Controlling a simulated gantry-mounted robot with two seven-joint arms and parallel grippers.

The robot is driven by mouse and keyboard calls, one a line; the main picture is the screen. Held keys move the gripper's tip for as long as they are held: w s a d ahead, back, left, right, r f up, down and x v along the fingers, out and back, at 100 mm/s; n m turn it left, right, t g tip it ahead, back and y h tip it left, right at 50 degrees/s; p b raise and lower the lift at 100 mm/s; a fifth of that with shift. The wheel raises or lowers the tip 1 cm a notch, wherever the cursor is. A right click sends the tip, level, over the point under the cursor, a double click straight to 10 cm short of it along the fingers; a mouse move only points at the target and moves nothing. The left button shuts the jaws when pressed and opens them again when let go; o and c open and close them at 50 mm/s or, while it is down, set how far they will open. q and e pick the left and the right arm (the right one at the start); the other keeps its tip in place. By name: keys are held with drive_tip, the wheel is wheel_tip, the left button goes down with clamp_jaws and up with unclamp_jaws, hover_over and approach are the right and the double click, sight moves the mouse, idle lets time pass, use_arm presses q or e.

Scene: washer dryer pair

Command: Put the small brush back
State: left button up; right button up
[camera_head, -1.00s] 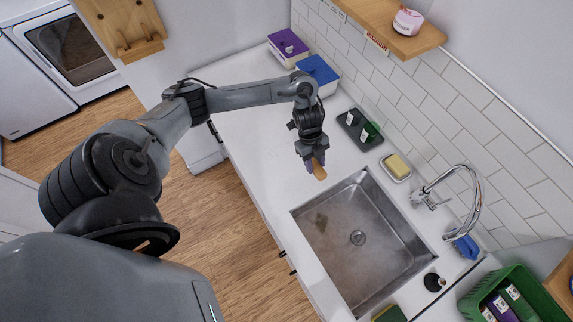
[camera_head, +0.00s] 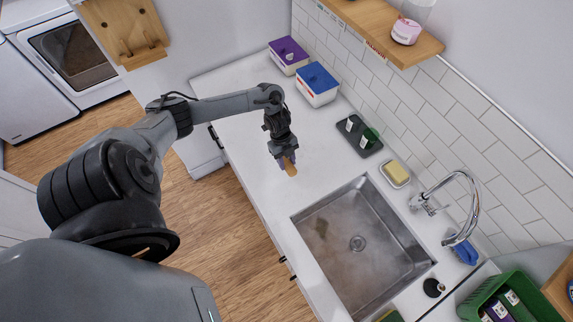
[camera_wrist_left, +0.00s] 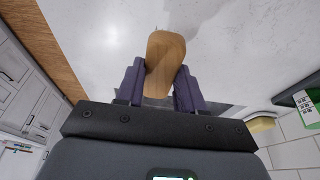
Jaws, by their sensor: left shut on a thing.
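My left gripper (camera_head: 285,160) is shut on a tan wooden piece, which I take for the small brush (camera_head: 291,168). It is held over the white counter, left of the sink's far corner. In the left wrist view the brush (camera_wrist_left: 165,52) sits between the two purple-grey fingers (camera_wrist_left: 160,85), its rounded wooden end pointing away from the palm. My right gripper is not in view.
The steel sink (camera_head: 318,262) lies nearby. A dark tray (camera_head: 348,146) with small green-and-white items, a yellow sponge on a dish (camera_head: 396,173), and purple-lidded (camera_head: 288,50) and blue-lidded (camera_head: 317,80) boxes line the tiled wall. A wooden board (camera_head: 122,30) hangs upper left. The left counter is clear.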

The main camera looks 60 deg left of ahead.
sight(285, 161)
use_arm(q)
drive_tip(key=shift+f, duration=1.9)
drive_tip(key=o, duration=0.9)
drive_tip(key=shift+f, duration=0.1)
drive_tip(key=shift+o, duration=0.2)
